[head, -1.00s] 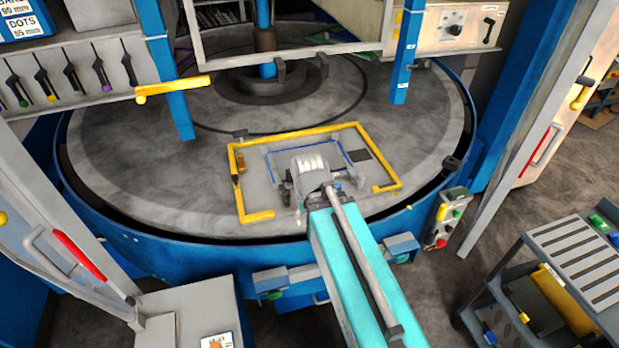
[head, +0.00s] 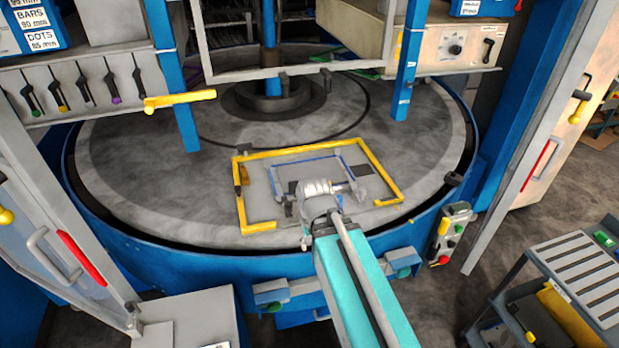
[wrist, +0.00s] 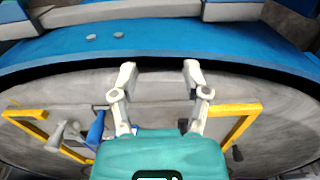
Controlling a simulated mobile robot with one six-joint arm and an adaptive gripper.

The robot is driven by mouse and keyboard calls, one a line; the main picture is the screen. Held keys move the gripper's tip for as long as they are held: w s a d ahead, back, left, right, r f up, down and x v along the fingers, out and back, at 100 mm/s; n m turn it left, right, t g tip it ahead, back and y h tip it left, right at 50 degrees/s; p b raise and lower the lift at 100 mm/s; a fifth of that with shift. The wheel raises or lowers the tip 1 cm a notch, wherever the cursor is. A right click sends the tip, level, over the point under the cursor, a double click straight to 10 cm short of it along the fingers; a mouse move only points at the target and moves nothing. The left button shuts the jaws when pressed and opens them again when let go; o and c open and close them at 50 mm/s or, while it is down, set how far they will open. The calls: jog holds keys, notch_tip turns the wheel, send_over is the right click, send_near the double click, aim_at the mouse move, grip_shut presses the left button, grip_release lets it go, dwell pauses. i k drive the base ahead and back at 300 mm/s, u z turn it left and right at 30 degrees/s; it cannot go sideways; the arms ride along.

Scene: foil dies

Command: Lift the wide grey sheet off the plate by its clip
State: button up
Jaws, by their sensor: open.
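The grey round plate (head: 130,150) fills the middle of the head view. A yellow frame (head: 250,228) lies on it around grey material (head: 258,195) with a smaller blue outline (head: 300,158); I cannot tell which surface is the wide sheet. A dark patch (head: 287,187) shows inside the outline. My gripper (head: 322,190) is over the right half of the framed area and hides part of it. In the wrist view my gripper (wrist: 160,76) has its two fingers apart with nothing between them. I cannot surely pick out the clip.
A blue rim (head: 200,270) surrounds the plate, and a blue post (head: 178,110) stands at its left. A yellow lever (head: 180,100) juts out above the plate. A control box (head: 450,232) hangs at the right front. A slatted cart (head: 575,270) stands at the right.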

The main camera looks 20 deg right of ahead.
aim_at(289, 175)
jog(key=k, duration=1.3)
jog(key=u, duration=0.6)
jog(key=i, duration=1.55)
jog(key=z, duration=0.6)
